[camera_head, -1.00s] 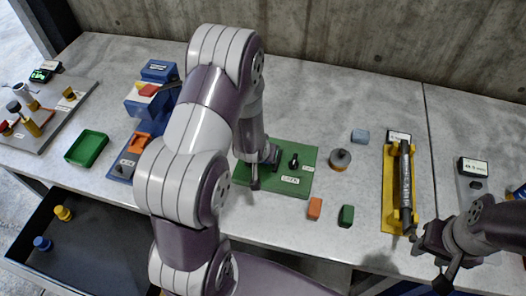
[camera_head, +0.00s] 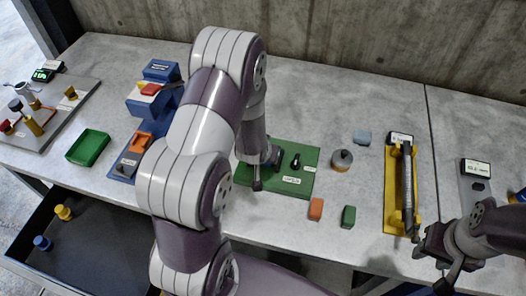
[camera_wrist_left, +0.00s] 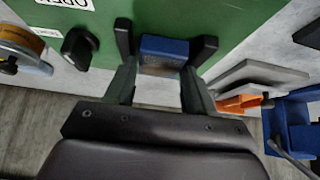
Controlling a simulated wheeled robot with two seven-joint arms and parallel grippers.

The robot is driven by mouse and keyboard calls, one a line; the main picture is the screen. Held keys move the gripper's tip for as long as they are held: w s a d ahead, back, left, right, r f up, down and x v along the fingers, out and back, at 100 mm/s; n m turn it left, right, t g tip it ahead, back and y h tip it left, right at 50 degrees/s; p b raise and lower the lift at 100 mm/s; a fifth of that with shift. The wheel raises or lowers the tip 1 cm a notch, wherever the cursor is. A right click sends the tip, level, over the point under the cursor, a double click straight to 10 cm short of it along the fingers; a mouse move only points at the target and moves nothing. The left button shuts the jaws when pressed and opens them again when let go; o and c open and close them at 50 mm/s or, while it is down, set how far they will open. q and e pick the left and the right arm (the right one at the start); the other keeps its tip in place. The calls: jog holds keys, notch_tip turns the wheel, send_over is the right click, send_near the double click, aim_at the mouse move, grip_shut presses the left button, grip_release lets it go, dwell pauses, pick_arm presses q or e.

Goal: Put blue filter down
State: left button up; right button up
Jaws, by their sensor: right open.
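A blue block, the blue filter (camera_wrist_left: 163,50), sits between the two dark fingertips of my left gripper (camera_wrist_left: 163,45) in the left wrist view. The fingers lie close against its two sides, at or just above a green board (camera_wrist_left: 230,18); I cannot tell whether it touches the board. In the head view my left gripper (camera_head: 258,172) is over the left part of the green board (camera_head: 303,188), and its arm hides much of that area. My right gripper (camera_head: 445,258) is open and empty at the lower right.
A round grey-and-orange part (camera_head: 341,160), a light blue block (camera_head: 362,137), an orange block (camera_head: 316,208) and a green block (camera_head: 348,216) stand right of the board. A yellow holder (camera_head: 392,200) carries a long dark rod. A green tray (camera_head: 87,147) lies left.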

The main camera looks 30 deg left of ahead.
aim_at(263, 168)
pick_arm(q)
jog(key=shift+s+d+r+g+p, duration=0.15)
jog(key=shift+s+g+p, duration=0.2)
jog(key=shift+p, duration=0.2)
jog(key=v, duration=0.3)
jog(key=shift+w+r+b, duration=0.1)
jog(key=shift+w+b, duration=0.05)
jog(key=shift+b, duration=0.15)
jog(key=s+d+r+m+g+h, duration=0.1)
jog(key=s+d+r+m+g, duration=0.1)
jog(key=s+d+r+g, duration=0.2)
jog(key=s+d+r, duration=0.3)
jog(key=s+r, duration=0.3)
jog(key=s, duration=0.2)
jog(key=shift+d+r+m+h+p, duration=0.2)
jog(key=shift+d+m+h+p, duration=0.1)
jog(key=shift+m+p, duration=0.1)
pick_arm(e)
jog(key=shift+w+a+r, duration=0.1)
jog(key=shift+w+r, duration=0.1)
jog(key=shift+r, duration=0.4)
pick_arm(q)
jog(key=shift+w+a+g, duration=0.1)
jog(key=shift+w+g, duration=0.05)
jog(key=shift+g, duration=0.1)
pick_arm(e)
jog(key=shift+w, duration=0.1)
